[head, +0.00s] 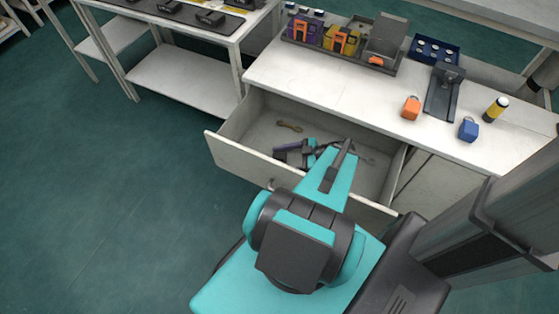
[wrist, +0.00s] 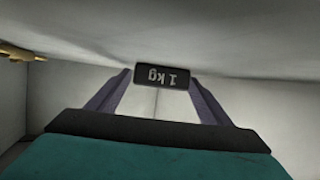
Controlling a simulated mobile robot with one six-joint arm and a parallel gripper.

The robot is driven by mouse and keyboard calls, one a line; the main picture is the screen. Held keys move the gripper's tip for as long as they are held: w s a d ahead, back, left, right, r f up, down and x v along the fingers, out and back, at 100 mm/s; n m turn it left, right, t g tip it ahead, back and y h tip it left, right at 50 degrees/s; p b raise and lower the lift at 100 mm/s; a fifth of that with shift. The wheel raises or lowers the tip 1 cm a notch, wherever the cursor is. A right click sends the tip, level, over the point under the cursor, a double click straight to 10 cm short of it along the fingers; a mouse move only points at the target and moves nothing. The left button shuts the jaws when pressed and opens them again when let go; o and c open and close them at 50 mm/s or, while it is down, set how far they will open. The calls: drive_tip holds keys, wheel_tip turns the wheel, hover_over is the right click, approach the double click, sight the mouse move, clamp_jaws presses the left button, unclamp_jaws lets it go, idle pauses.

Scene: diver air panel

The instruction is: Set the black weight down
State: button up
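The black weight (wrist: 162,77), marked "1 kg", shows upside down in the wrist view between the tips of my two fingers. My gripper (wrist: 161,80) is shut on it, with a finger against each side. In the head view my gripper (head: 291,154) is inside the open drawer (head: 228,151), low over its floor. The weight cannot be made out clearly there among the finger parts. I cannot tell whether its underside touches the drawer floor.
The worktop (head: 330,77) above holds a rack, a blue tray (head: 433,50), an orange block (head: 411,107) and a blue block (head: 468,129). The drawer's left part is clear.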

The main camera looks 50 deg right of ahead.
drive_tip(key=shift+r, duration=0.15)
idle(0.3)
drive_tip(key=shift+p+v, duration=0.4)
drive_tip(key=shift+v, duration=5.6)
